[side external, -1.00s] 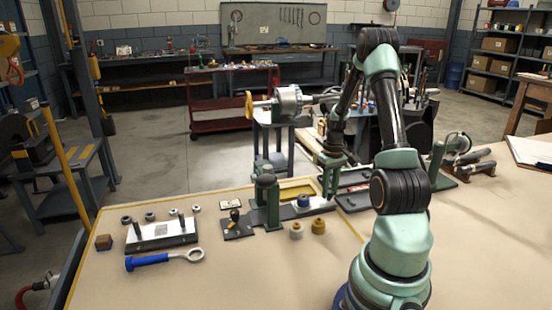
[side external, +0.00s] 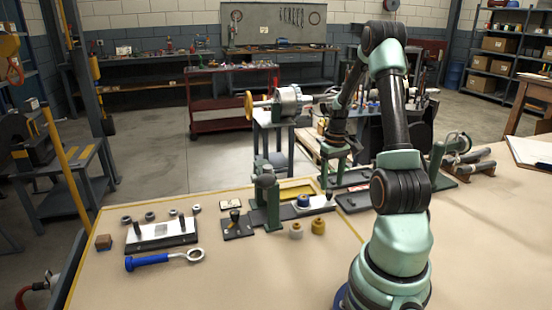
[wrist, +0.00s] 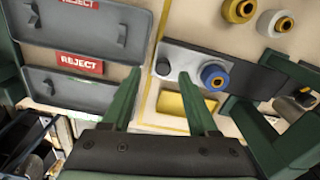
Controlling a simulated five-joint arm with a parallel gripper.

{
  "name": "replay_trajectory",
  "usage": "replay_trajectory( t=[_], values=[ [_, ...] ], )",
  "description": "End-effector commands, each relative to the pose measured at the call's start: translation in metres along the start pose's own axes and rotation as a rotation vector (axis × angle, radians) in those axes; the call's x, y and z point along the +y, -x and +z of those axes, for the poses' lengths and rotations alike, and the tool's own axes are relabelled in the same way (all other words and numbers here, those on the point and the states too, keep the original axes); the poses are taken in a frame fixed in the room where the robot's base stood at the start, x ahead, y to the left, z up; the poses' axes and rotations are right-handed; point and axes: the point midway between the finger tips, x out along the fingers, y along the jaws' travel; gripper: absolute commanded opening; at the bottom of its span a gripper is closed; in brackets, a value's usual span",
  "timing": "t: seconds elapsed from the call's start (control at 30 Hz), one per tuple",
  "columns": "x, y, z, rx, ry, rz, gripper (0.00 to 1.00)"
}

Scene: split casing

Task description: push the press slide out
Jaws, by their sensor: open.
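The press slide (side external: 317,203) is a pale plate on a dark rail beside the green press (side external: 266,196). A blue ring-shaped part (side external: 303,201) sits on it. In the wrist view the slide (wrist: 187,57) shows the blue part (wrist: 213,77) and a small dark knob (wrist: 163,69) at its left end. The slide projects out of the press frame (wrist: 285,140). My gripper (wrist: 160,76) is open and empty; its fingertips appear on either side of the knob in the picture, but the side view (side external: 335,184) shows them above the slide's outer end.
Two grey trays with red REJECT labels (wrist: 80,58) lie left of the slide. A yellow tray (side external: 297,190) lies behind it. Brass and white round parts (side external: 318,226) stand in front. A blue-handled tool (side external: 150,261) lies on open table.

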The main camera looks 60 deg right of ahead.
Motion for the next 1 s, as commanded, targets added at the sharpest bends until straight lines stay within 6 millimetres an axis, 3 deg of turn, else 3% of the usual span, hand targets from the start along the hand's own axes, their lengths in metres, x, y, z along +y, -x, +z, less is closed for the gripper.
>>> replay_trajectory(
  t=[0.2,0.4,0.6,0.9,1.0],
  values=[
    [0.001,0.048,-0.001,0.007,-0.001,0.003,0.6],
    [0.001,0.077,-0.001,0.005,-0.001,0.002,0.6],
    [0.001,0.088,0.0,0.002,-0.001,0.001,0.6],
    [0.0,0.089,0.0,0.002,0.0,0.001,0.6],
    [-0.01,0.094,-0.002,0.014,0.017,0.006,0.6]
  ],
)
